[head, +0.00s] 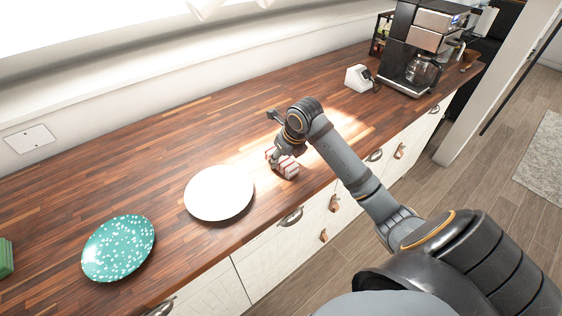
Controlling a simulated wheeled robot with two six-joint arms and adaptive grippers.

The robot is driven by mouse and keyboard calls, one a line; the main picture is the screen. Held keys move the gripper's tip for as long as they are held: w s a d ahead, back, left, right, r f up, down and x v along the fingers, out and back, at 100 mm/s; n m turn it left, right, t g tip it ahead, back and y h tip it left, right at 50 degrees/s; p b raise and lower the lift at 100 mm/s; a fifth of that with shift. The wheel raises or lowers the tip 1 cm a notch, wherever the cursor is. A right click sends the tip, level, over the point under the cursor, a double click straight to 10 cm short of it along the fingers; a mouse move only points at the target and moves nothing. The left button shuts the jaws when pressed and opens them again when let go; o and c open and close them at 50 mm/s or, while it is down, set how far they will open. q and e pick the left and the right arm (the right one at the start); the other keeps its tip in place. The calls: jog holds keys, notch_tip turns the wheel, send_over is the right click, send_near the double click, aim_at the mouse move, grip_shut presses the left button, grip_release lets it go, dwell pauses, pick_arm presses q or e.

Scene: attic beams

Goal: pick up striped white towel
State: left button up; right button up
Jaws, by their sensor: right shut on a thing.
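The striped white towel (289,170), white with red stripes, is a small folded bundle on the wooden counter, right of the white plate. My right gripper (277,158) points down over it and is shut on it; the fingers hide part of the towel. I cannot tell whether the towel is lifted off the counter. My left gripper is not in view.
The wooden counter (130,190) holds a white plate (219,193), a speckled teal plate (118,248) and a green object (5,258) at the left edge. A coffee maker (408,50) and a small white device (358,77) stand at the back right. The counter behind the plates is clear.

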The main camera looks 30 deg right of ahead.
jog(key=shift+r, duration=0.2)
jog(key=shift+c, duration=0.3)
jog(key=shift+r, duration=0.3)
jog(key=s+d+r+b, duration=0.6)
jog(key=d+r+b, duration=0.6)
jog(key=shift+d, duration=0.35)
jog(key=o, duration=0.5)
jog(key=c, duration=0.4)
